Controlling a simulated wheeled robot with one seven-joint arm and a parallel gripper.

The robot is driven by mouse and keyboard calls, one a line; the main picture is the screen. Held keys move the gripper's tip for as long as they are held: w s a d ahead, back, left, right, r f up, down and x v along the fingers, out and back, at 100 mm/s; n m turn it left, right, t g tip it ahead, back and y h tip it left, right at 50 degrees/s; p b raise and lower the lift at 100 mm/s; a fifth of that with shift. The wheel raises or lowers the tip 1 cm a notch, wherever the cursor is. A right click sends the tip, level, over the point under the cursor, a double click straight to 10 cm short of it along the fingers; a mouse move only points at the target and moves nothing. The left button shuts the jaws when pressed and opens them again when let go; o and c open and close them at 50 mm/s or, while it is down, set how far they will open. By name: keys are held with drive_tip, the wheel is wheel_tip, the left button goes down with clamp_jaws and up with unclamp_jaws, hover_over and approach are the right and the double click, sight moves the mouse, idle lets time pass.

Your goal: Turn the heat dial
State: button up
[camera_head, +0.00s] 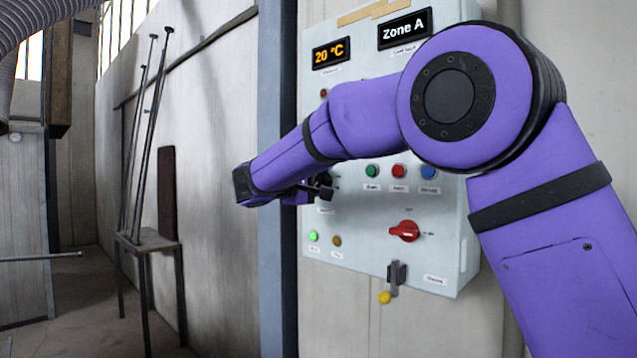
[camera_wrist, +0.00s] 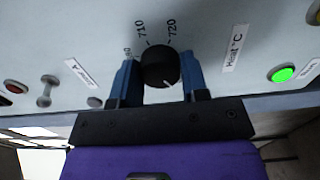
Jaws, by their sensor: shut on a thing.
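The heat dial (camera_wrist: 160,72) is a round black knob on the pale control panel (camera_head: 345,110), with the numbers 710 and 720 and a "Heat °C" label beside it in the wrist view. My gripper (camera_wrist: 159,77) has its two blue fingers on either side of the dial, shut on it. In the head view my purple arm reaches across the panel and my gripper (camera_head: 312,190) is at the panel's left side; the dial is hard to make out there. The temperature display (camera_head: 330,52) reads 20 °C and another display (camera_head: 404,28) reads Zone A.
A green lit button (camera_head: 313,236) is below the dial. Several coloured buttons, a red rotary switch (camera_head: 404,231) and a lever with a yellow knob (camera_head: 384,297) are on the panel. A small metal table (camera_head: 146,241) with long rods stands left by the wall.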

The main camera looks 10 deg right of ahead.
idle(0.4)
drive_tip(key=o, duration=0.9)
drive_tip(key=shift+a, duration=0.1)
drive_tip(key=v, duration=1)
drive_tip(key=shift+s+a, duration=0.2)
drive_tip(key=shift+a, duration=0.05)
